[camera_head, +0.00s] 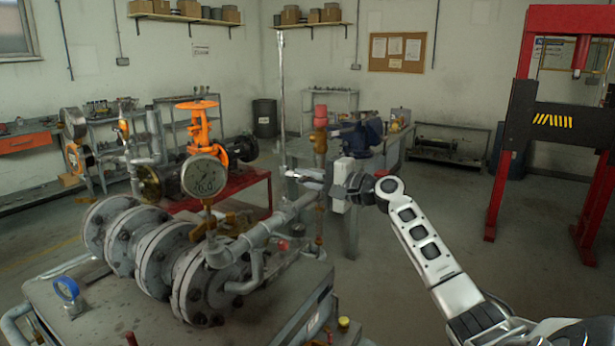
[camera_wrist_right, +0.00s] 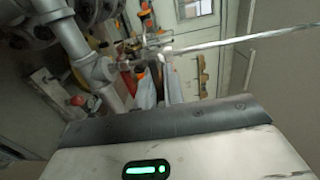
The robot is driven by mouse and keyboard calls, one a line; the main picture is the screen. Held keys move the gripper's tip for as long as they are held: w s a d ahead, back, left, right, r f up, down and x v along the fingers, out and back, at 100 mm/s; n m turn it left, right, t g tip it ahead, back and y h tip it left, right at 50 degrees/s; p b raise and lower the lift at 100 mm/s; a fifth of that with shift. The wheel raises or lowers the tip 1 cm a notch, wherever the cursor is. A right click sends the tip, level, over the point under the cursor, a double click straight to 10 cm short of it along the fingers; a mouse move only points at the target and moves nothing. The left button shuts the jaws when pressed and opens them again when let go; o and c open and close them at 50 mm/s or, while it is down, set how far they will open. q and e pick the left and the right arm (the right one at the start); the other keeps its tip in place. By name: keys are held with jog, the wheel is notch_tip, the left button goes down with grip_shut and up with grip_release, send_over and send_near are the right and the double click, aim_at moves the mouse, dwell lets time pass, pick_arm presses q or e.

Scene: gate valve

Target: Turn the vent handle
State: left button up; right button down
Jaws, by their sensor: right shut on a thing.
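My right gripper (camera_head: 295,175) reaches in from the right, with its fingertips at the lower part of a tall thin grey vent pipe (camera_head: 282,100). In the right wrist view the two fingers (camera_wrist_right: 160,82) are close together, with their tips at the near end of the long grey pipe (camera_wrist_right: 250,37). The gripper is shut on the vent handle there; the handle is small and mostly hidden by the fingers, so its angle cannot be told. My left gripper is not in view.
Below are grey pipework (camera_head: 265,232), large flanges (camera_head: 205,285) and a pressure gauge (camera_head: 204,177). An orange handwheel valve (camera_head: 198,125) stands behind. A red-capped upright pipe (camera_head: 320,130) stands close to my right gripper. A red press frame (camera_head: 520,100) is at the right, with open floor before it.

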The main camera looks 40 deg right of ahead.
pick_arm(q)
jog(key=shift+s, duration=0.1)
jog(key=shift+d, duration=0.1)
pick_arm(e)
jog(key=c, duration=1.5)
grip_release()
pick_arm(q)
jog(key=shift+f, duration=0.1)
pick_arm(e)
jog(key=shift+s, duration=0.1)
